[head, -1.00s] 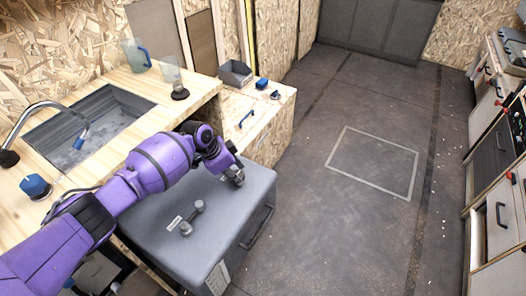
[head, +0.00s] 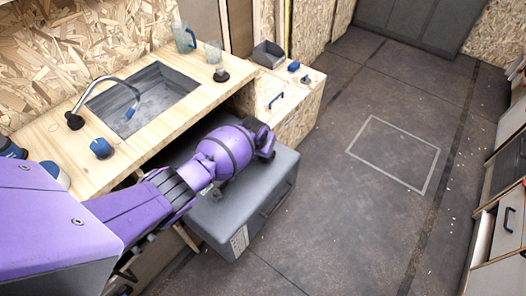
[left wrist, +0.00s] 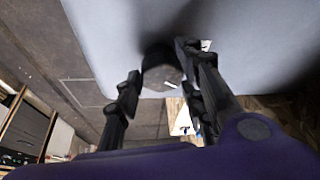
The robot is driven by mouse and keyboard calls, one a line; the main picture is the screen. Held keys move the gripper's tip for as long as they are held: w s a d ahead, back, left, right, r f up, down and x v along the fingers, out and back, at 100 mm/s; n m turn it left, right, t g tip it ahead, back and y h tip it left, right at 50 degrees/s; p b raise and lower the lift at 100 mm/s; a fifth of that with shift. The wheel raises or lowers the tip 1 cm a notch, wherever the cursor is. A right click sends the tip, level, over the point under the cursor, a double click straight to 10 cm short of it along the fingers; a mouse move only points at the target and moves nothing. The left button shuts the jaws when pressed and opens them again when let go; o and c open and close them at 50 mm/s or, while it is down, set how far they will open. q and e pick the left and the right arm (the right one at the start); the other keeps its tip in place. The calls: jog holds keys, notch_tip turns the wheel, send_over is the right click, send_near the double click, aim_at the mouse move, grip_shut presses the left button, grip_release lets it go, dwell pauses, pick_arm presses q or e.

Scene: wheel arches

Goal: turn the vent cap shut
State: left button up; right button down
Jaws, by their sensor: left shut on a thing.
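The vent cap (left wrist: 160,72) is a dark round knob on the grey chest's flat top, with a small white mark near its edge. My left gripper (left wrist: 157,64) has one finger on each side of it in the left wrist view and is shut on it. In the head view my left gripper (head: 267,152) is over the far part of the grey chest (head: 262,190), and the cap cannot be made out there behind the hand. How far the cap is turned cannot be told. My right gripper is not in view.
A wooden counter with a sink (head: 145,100) and faucet (head: 105,90) stands behind the chest. A clear jug (head: 184,38), a grey bin (head: 268,54) and small blue items stand beyond. The floor to the right is open, with a marked rectangle (head: 398,152).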

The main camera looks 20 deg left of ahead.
pick_arm(q)
jog(key=shift+d+r+n+y, duration=0.1)
jog(key=shift+d+n+y, duration=0.35)
jog(key=shift+n, duration=0.45)
jog(key=shift+n+y+p, duration=0.25)
jog(key=shift+n+p, duration=0.05)
jog(key=shift+n, duration=0.6)
jog(key=n, duration=0.1)
jog(key=n+y, duration=0.1)
jog(key=n, duration=0.1)
jog(key=shift+w+d+g, duration=0.1)
jog(key=shift+w+g, duration=0.1)
jog(key=shift+g, duration=0.1)
jog(key=shift+w+n, duration=0.1)
jog(key=shift+n, duration=0.2)
jog(key=o, duration=1.1)
jog(key=shift+w, duration=0.1)
